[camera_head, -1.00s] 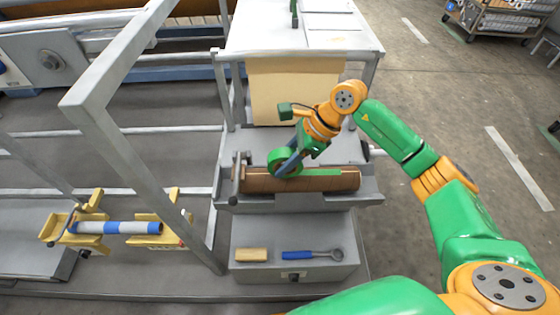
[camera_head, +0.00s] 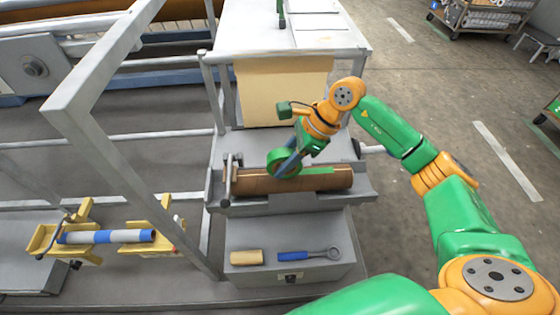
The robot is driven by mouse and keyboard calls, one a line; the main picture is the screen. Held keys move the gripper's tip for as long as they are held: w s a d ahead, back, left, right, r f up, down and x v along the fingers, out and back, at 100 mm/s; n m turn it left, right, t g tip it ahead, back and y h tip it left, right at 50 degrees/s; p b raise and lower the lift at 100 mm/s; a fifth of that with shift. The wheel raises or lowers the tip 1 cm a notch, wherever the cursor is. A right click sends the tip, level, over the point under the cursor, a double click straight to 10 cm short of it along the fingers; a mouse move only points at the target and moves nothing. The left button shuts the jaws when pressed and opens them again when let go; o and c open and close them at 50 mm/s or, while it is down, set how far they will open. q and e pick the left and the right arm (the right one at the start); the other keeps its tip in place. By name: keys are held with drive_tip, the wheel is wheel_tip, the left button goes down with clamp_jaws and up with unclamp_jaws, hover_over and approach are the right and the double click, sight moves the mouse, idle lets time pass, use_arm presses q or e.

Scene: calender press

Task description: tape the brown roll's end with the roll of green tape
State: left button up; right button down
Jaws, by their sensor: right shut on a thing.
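The brown roll (camera_head: 262,185) lies lengthwise in a grey trough (camera_head: 330,202) in front of the machine. A strip of green tape (camera_head: 318,171) runs along the top of its right part. The roll of green tape (camera_head: 279,163) is at my right gripper (camera_head: 288,165), over the middle of the brown roll. My right gripper is shut on the tape roll, which looks to be touching or just above the brown roll; I cannot tell which. The fingertips are partly hidden by the tape roll. My left gripper is not in view.
A grey box below the trough holds a tan block (camera_head: 246,257) and a blue-handled wrench (camera_head: 308,255). A grey frame post (camera_head: 125,170) stands to the left. A blue and white roll (camera_head: 106,236) rests on yellow stands. Open floor lies to the right.

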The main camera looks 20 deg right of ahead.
drive_tip(key=shift+d, duration=0.5)
drive_tip(key=shift+s+d+f+b, duration=0.15)
drive_tip(key=shift+d+b, duration=0.25)
drive_tip(key=shift+s, duration=0.1)
drive_tip(key=shift+d, duration=0.2)
drive_tip(key=shift+s+d, duration=0.1)
drive_tip(key=shift+d, duration=0.4)
drive_tip(key=shift+d+b, duration=0.1)
drive_tip(key=shift+b, duration=0.2)
drive_tip(key=shift+s+d, duration=0.1)
drive_tip(key=shift+d, duration=0.15)
drive_tip(key=shift+s+d, duration=0.1)
